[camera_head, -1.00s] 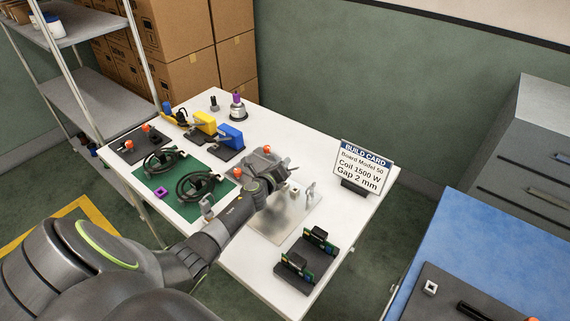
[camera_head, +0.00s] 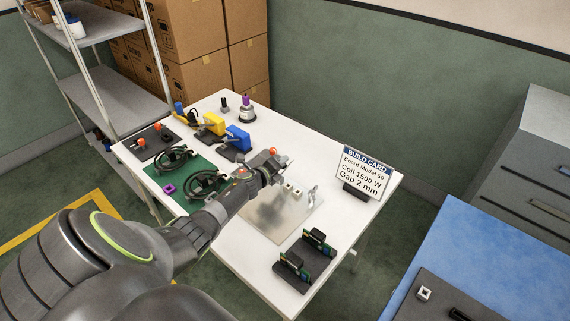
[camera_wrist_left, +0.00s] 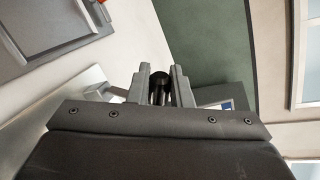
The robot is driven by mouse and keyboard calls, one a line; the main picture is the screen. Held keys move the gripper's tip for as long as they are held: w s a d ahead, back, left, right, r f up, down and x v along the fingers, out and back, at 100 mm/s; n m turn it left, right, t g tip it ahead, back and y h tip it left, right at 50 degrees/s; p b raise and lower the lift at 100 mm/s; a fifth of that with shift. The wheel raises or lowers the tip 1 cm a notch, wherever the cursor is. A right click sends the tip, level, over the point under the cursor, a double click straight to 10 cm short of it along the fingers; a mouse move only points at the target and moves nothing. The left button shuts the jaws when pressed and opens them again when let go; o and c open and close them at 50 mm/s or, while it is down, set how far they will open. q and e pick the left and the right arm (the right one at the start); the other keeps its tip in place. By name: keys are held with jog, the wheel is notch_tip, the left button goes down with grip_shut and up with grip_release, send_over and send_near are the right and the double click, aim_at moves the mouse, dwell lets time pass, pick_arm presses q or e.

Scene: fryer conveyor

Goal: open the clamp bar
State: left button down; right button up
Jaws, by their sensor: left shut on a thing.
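My left gripper (camera_head: 270,166) is over the far left edge of the shiny metal plate (camera_head: 270,226) on the white table. In the left wrist view its two fingers (camera_wrist_left: 160,86) are closed around a dark upright part, which looks like the handle of the clamp bar (camera_wrist_left: 159,90). The rest of the clamp bar is hidden behind my gripper and wrist. My right gripper is not in view.
Small white blocks (camera_head: 291,188) and a grey clip stand on the plate. A black rack with green boards (camera_head: 305,258) is nearer. A green mat (camera_head: 160,180) with black coils lies left. The build card (camera_head: 365,170) stands at the right edge.

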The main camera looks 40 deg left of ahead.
pick_arm(q)
jog(key=shift+a+r+n, duration=0.15)
jog(key=shift+a+n, duration=0.15)
jog(key=shift+n, duration=0.1)
jog(key=shift+a+f+n+h, duration=0.2)
jog(key=shift+a+n+h, duration=0.3)
jog(key=shift+n, duration=0.1)
jog(key=shift+w+a+f+n+h, duration=0.1)
jog(key=shift+a+f+n+h, duration=0.15)
jog(key=shift+a+n+h, duration=0.5)
jog(key=shift+n+y, duration=0.25)
jog(key=c, duration=1.3)
grip_release()
